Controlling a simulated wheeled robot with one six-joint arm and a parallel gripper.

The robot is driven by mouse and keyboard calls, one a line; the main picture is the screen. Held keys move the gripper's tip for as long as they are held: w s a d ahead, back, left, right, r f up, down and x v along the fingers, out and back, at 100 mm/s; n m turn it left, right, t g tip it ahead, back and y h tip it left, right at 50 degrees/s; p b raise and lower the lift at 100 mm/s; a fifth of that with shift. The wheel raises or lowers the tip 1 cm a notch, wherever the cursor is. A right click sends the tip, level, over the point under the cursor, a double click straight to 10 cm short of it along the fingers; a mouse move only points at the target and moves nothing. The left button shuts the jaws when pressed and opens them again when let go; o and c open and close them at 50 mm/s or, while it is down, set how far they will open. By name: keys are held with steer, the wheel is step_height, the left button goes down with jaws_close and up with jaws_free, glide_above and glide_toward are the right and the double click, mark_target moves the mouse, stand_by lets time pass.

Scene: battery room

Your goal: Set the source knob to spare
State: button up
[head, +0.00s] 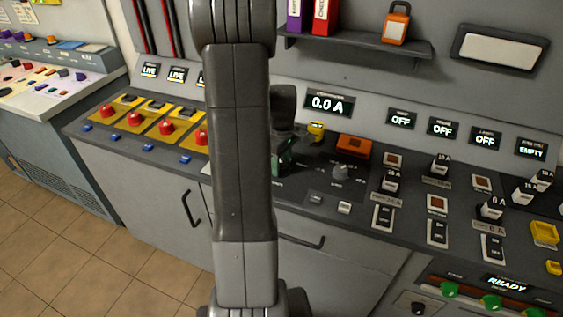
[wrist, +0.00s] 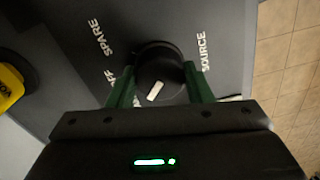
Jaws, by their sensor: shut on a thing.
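The source knob (wrist: 158,62) is round and black with a white pointer mark, on a dark panel in the wrist view. SOURCE is printed to its right, SPARE at the upper left, and a partly covered OFF at the left. Another label below OFF is mostly hidden by a finger. The mark slants toward the lower left, away from SPARE. My gripper (wrist: 160,72) has its green fingers on either side of the knob, shut on it. In the head view my gripper (head: 284,160) is low over the console beside my arm, and the knob is hidden.
A yellow-topped button (head: 316,130) stands close to my gripper; it also shows at the left of the wrist view (wrist: 10,85). An orange block (head: 353,146) and a grey knob (head: 341,171) are to the right. Red buttons (head: 166,127) on yellow plates are to the left.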

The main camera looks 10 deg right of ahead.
steer(key=m, duration=0.4)
steer(key=shift+m+b, duration=0.3)
steer(key=shift+m, duration=0.1)
steer(key=m, duration=0.4)
steer(key=shift+m, duration=0.3)
steer(key=m, duration=0.4)
steer(key=shift+b, duration=0.3)
steer(key=shift+m, duration=2.1)
steer(key=shift+t, duration=0.3)
steer(key=o, duration=1)
